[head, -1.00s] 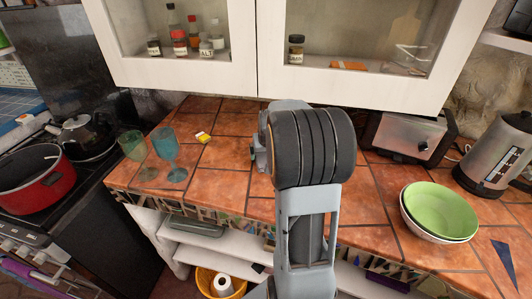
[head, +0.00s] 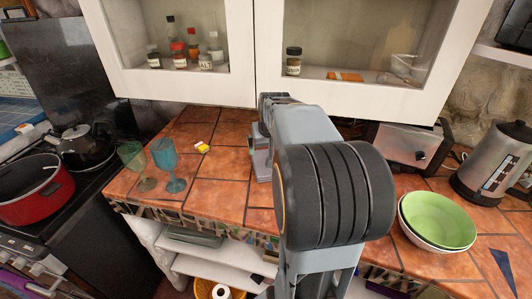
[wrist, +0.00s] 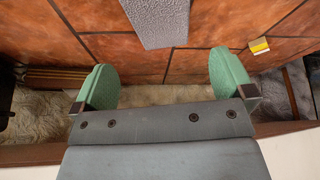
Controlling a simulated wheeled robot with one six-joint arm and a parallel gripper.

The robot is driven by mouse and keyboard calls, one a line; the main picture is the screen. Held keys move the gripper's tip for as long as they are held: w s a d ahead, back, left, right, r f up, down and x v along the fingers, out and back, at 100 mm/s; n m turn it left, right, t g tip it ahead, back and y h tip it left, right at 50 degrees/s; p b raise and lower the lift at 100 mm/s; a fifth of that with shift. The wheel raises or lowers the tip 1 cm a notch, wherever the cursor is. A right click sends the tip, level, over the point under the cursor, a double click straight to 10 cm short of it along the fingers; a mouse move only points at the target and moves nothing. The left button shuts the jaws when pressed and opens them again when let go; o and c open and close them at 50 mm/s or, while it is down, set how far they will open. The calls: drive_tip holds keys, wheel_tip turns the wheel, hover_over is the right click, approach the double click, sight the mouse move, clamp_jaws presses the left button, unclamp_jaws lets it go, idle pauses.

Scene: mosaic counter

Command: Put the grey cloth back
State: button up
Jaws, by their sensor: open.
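The grey cloth (wrist: 158,22) lies on the tiled counter. In the wrist view it is a textured grey strip at the top middle, cut off by the picture's edge. In the head view a grey patch that looks like its left part (head: 261,166) shows beside my arm; the arm hides the rest. My gripper (wrist: 163,68) is open, with green fingertips wide apart and nothing between them. The cloth's near end lies just beyond the gap between the fingertips, apart from them. In the head view the fingertips are hidden behind my arm.
A yellow sponge-like block (head: 202,147) and two glass goblets (head: 166,164) stand left of my arm. A toaster (head: 408,146), green bowl (head: 438,219) and kettle (head: 490,162) are on the right. White wall cupboards (head: 190,92) hang low over the counter's back.

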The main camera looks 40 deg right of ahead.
drive_tip(key=s+a+f+n, duration=0.1)
drive_tip(key=s+a, duration=0.3)
drive_tip(key=a, duration=0.3)
drive_tip(key=s+a+f+n+y, duration=0.1)
drive_tip(key=s+a+f+n, duration=0.1)
drive_tip(key=s+a, duration=0.2)
drive_tip(key=s+a+f+n+y, duration=0.1)
drive_tip(key=s+a, duration=0.3)
drive_tip(key=a, duration=0.6)
drive_tip(key=shift+s+a+f+n+g, duration=0.3)
drive_tip(key=shift+f+n+g, duration=0.15)
drive_tip(key=shift+n, duration=0.15)
wheel_tip(320, 180, up, 4)
drive_tip(key=p, duration=0.3)
